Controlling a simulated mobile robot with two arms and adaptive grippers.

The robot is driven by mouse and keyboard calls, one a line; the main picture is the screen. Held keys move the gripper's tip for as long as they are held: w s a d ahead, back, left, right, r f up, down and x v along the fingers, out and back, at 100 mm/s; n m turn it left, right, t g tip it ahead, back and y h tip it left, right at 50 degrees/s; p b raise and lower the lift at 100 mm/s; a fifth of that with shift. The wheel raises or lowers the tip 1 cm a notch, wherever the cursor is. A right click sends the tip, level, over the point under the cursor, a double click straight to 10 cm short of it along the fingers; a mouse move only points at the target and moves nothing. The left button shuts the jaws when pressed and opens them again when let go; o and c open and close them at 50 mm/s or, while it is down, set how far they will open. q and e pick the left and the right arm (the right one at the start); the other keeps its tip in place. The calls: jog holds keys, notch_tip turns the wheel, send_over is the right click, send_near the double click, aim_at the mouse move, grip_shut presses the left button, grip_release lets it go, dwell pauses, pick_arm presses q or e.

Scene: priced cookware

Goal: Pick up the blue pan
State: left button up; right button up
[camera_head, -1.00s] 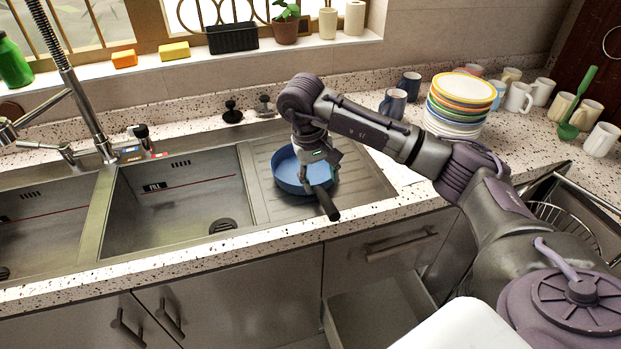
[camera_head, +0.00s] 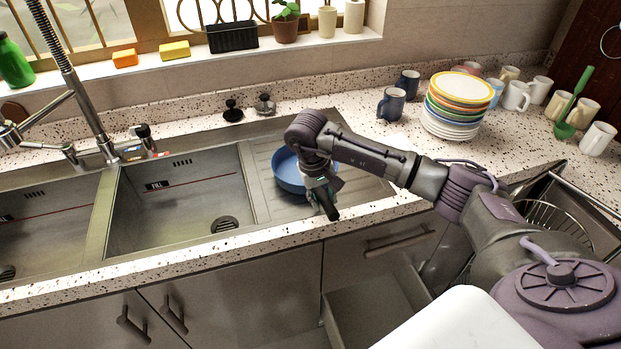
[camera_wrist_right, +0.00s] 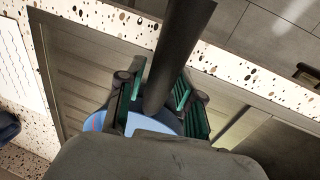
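The blue pan (camera_head: 288,172) sits on the ribbed steel drainboard right of the sink basin. Its black handle points toward the counter's front edge. My right gripper (camera_head: 322,188) is down over the handle, near the pan's front rim. In the right wrist view the dark handle (camera_wrist_right: 180,48) runs between the green-padded fingers of my right gripper (camera_wrist_right: 160,95), with small gaps showing beside it, so the gripper looks open around it. Part of the light blue pan (camera_wrist_right: 95,122) shows there, mostly hidden by the gripper body. My left gripper is not in view.
The empty sink basin (camera_head: 180,205) lies left of the drainboard. A plate stack (camera_head: 455,108) and several mugs stand at the back right. A dish rack (camera_head: 545,215) is at the right. A drawer (camera_head: 375,310) below the counter stands open.

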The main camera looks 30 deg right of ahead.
jog(key=c, duration=0.5)
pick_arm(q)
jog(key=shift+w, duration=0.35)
pick_arm(e)
grip_shut()
jog(key=shift+w+r, duration=0.1)
jog(key=shift+r, duration=0.05)
